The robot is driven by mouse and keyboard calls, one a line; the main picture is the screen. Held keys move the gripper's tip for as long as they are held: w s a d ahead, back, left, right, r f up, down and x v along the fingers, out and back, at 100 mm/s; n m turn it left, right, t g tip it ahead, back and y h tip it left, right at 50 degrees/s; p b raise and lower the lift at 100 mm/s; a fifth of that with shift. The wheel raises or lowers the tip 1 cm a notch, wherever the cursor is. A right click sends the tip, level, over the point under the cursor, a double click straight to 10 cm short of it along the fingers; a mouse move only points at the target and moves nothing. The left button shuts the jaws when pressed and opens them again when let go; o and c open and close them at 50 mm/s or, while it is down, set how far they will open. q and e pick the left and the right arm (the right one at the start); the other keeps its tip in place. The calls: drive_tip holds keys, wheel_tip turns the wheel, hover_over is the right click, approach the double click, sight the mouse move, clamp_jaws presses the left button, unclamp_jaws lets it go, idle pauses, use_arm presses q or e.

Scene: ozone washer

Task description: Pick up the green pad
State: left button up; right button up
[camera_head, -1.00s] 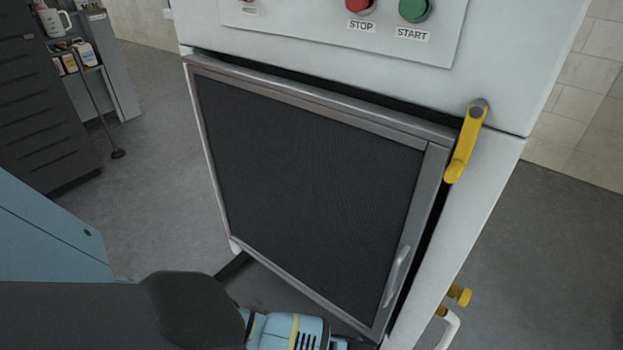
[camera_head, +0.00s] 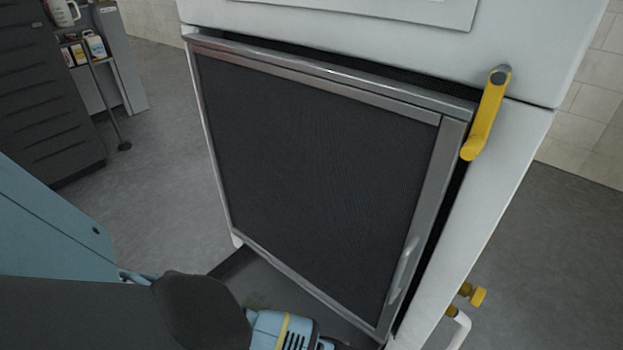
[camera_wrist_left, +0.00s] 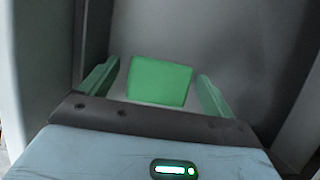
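The green pad (camera_wrist_left: 160,82) shows in the left wrist view, a flat green block straight ahead of my left gripper. My left gripper (camera_wrist_left: 160,70) is open, with one finger on each side of the pad and a visible gap to both. In the head view my left wrist (camera_head: 285,330) is at the bottom, by the lower edge of the washer's dark framed door (camera_head: 320,180). Its fingers and the pad are hidden there. My right gripper is in neither view.
The white washer body (camera_head: 500,200) carries a yellow handle (camera_head: 484,118) right of the door. Grey walls (camera_wrist_left: 220,35) stand close around my left gripper. A dark drawer cabinet (camera_head: 45,95) and a shelf with bottles (camera_head: 85,50) stand at the back left. Grey floor (camera_head: 165,130) is clear between.

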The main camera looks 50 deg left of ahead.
use_arm(q)
drive_tip(key=c, duration=1)
drive_tip(key=shift+r, duration=0.1)
wheel_tip(320, 180, up, 10)
drive_tip(key=p, duration=0.5)
drive_tip(key=shift+p, duration=0.35)
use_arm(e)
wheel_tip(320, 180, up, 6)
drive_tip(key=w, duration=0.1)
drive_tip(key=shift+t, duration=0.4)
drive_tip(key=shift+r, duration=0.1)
